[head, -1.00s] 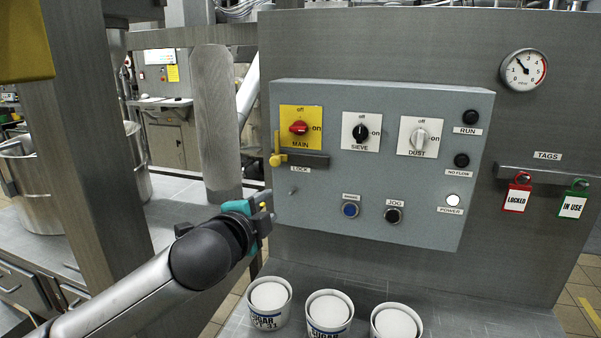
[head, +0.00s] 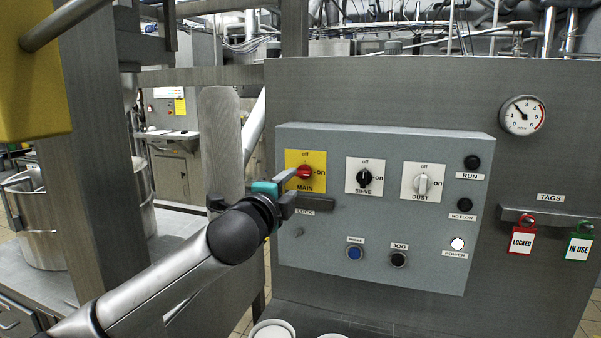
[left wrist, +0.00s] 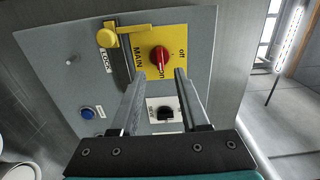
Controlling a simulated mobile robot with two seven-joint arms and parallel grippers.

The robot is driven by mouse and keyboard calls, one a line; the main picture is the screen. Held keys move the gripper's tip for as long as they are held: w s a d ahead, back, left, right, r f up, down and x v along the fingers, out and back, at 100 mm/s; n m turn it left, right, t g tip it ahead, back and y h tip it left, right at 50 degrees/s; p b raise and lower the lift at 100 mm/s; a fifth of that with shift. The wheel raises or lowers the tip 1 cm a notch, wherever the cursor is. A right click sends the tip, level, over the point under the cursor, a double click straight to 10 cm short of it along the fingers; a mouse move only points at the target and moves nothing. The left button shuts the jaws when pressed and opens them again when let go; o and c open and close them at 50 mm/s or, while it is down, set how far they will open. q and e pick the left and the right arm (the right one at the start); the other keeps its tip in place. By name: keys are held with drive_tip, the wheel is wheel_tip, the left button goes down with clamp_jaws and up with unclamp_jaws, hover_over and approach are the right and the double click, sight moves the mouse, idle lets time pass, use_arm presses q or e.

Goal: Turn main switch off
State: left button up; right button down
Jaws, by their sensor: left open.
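The main switch (head: 304,172) is a red knob on a yellow plate at the upper left of the grey control box. Its handle lies level, toward the "on" mark. In the left wrist view the red knob (left wrist: 160,57) shows just past the fingertips, in line with the gap between them. My left gripper (head: 289,187) is open and empty, in front of the yellow plate's lower left. Its fingers (left wrist: 160,78) appear apart from the knob. The yellow lock slider (left wrist: 109,34) shows in the wrist view; in the head view my gripper hides it.
The dark lock bar (head: 316,203) juts out below the main switch. The sieve switch (head: 364,177) and dust switch (head: 422,184) are to the right. The white power lamp (head: 457,244) looks lit. A metal post (head: 222,145) stands left of the box.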

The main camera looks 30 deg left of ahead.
sight(302, 175)
use_arm(q)
drive_tip(key=shift+p+x, duration=0.55)
drive_tip(key=shift+x, duration=3.1)
clamp_jaws()
